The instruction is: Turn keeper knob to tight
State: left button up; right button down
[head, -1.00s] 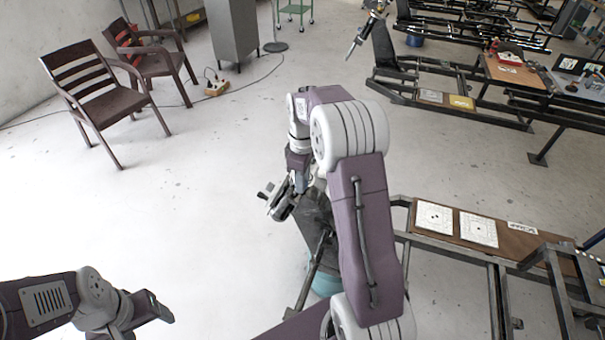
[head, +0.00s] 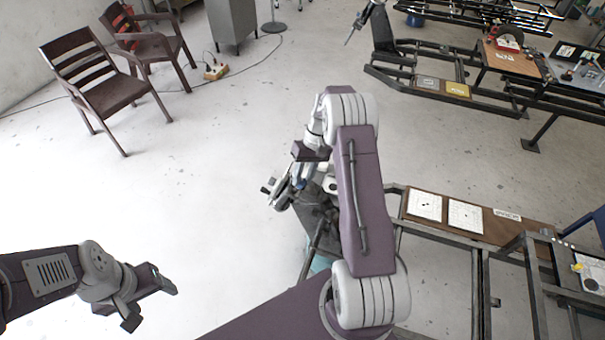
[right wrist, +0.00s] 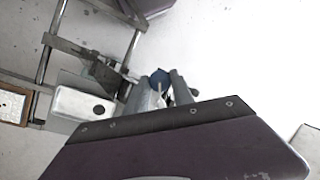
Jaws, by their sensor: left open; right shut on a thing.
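A small blue knob (right wrist: 160,76), which I take to be the keeper knob, shows at the fingertips of my right gripper (right wrist: 168,84) in the right wrist view. The right gripper is shut on it. In the head view the knob shows as a small blue spot (head: 301,183) under the right gripper, beside the grey metal suspension unit (head: 283,190). The knob's marking and turn angle cannot be read. My left gripper (head: 150,298) is open and empty at lower left, over bare floor, well away from the suspension.
A steel frame with a brown board (head: 480,218) and white sheets stands to the right of my right arm. Another frame with a brown panel (head: 512,60) stands at back right. Two brown chairs (head: 105,85) stand at back left.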

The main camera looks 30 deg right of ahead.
jog(key=m+y, duration=0.1)
jog(key=m, duration=0.2)
jog(key=shift+d+p, duration=0.15)
jog(key=shift+p, duration=0.2)
jog(key=shift+m+t+y, duration=0.6)
jog(key=shift+m+y, duration=0.1)
jog(key=shift+m, duration=1.2)
jog(key=c, duration=1.1)
grip_release()
jog(key=shift+d+r, duration=0.15)
jog(key=shift+d, duration=0.05)
jog(key=b+v, duration=0.1)
jog(key=v, duration=0.7)
jog(key=shift+r+b, duration=0.25)
jog(key=shift+b, duration=0.1)
